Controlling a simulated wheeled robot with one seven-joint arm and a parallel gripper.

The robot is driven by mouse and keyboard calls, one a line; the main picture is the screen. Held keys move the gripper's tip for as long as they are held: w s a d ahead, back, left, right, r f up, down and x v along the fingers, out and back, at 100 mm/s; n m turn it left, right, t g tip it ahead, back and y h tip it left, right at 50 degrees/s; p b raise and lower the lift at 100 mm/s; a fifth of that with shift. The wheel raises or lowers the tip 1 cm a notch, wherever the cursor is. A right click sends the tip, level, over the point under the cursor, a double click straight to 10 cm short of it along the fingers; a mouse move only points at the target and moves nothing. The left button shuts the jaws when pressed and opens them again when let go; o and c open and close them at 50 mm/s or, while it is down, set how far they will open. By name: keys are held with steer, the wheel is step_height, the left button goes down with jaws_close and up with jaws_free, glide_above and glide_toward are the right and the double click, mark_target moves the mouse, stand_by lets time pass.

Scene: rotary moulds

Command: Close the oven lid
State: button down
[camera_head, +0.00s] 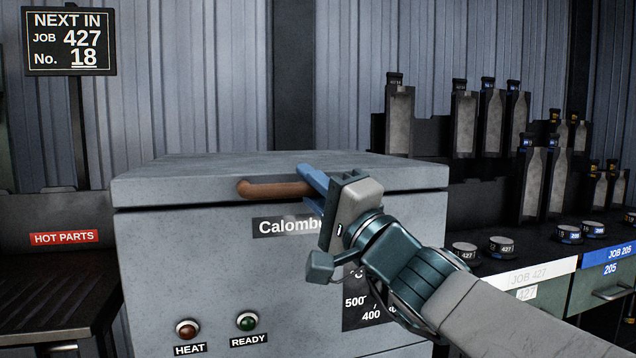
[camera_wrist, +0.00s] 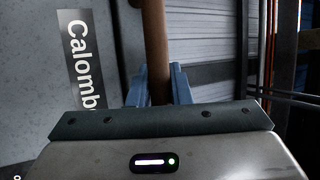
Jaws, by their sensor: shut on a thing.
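The grey oven's lid (camera_head: 200,176) lies level on top of the oven body (camera_head: 175,265), with only a thin dark seam between them in the head view. A brown bar handle (camera_head: 265,189) runs along the lid's front edge. My gripper (camera_head: 315,187) has its blue fingers around the handle near its right part. In the wrist view the handle (camera_wrist: 154,45) passes between the two fingers (camera_wrist: 158,88), which are shut on it. My gripper and wrist hide the handle's right end and part of the front label.
HEAT (camera_head: 187,329) and READY (camera_head: 247,321) lamps are on the oven front. To the right, a bench holds round parts marked 427 (camera_head: 501,246) and racks of bottle-shaped moulds (camera_head: 464,122). A HOT PARTS table (camera_head: 45,285) stands at left, beside a job sign (camera_head: 69,42).

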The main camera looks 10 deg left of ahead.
steer(key=shift+s+r, duration=0.2)
steer(key=c, duration=1.3)
jaws_free()
steer(key=shift+s+d+r, duration=0.1)
steer(key=shift+s, duration=0.05)
steer(key=shift+r, duration=0.4)
steer(key=r+p, duration=0.1)
steer(key=r, duration=0.1)
steer(key=d+r+p, duration=0.1)
steer(key=r, duration=0.1)
steer(key=shift+d+r, duration=0.1)
steer(key=shift+r, duration=0.15)
steer(key=d+r+p, duration=0.1)
steer(key=d, duration=0.2)
steer(key=d+r+p, duration=0.1)
steer(key=d+r, duration=0.1)
steer(key=d, duration=0.2)
steer(key=s+d+r+p, duration=0.1)
steer(key=d+r, duration=0.1)
steer(key=d, duration=0.1)
steer(key=shift+d+r, duration=0.2)
steer(key=shift+r, duration=0.05)
